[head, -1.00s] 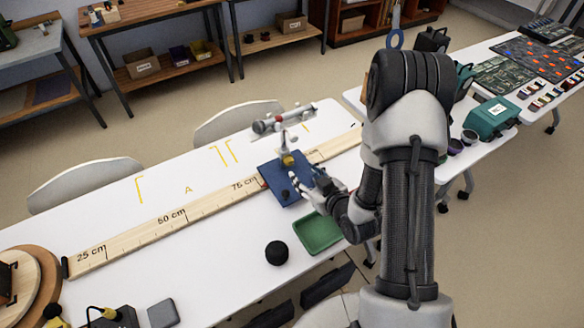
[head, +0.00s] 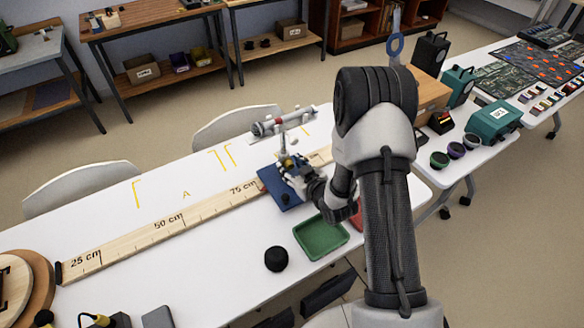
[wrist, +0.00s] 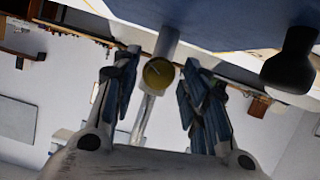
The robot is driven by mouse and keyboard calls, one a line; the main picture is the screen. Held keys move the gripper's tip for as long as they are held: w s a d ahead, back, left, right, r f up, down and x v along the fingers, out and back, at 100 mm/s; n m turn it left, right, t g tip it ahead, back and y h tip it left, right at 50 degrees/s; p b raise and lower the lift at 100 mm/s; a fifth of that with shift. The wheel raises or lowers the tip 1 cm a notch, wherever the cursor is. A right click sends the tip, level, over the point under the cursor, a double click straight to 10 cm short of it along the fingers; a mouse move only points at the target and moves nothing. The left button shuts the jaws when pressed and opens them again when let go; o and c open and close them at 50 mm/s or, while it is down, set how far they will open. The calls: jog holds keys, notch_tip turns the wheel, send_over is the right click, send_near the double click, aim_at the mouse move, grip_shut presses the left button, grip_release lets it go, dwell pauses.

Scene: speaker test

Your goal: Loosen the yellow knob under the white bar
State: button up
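A white bar (head: 300,117) with a red band lies across the top of a thin upright post (head: 282,145). The post stands on a blue base plate (head: 275,186). In the wrist view the yellow knob (wrist: 158,73) faces me, on a grey cylindrical part near the plate. My gripper (wrist: 160,62) is open, with one finger on each side of the knob. Small gaps seem to show between the fingers and the knob; I cannot tell whether either touches.
A wooden ruler (head: 165,225) runs along the white table. A black knob-like part (wrist: 290,62) sits beside the fingers in the wrist view. The table left of the plate is mostly clear.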

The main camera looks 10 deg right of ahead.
grip_shut()
jog(key=shift+a+n+t+h, duration=0.15)
jog(key=shift+n+t+h, duration=0.15)
jog(key=shift+n+h, duration=0.5)
jog(key=shift+n+t+h, duration=0.3)
jog(key=shift+n+h, duration=0.1)
jog(key=shift+n, duration=0.4)
jog(key=shift+o, duration=1)
grip_release()
jog(key=shift+s, duration=0.1)
jog(key=v, duration=0.7)
jog(key=shift+s+r, duration=0.15)
jog(key=shift+s, duration=0.05)
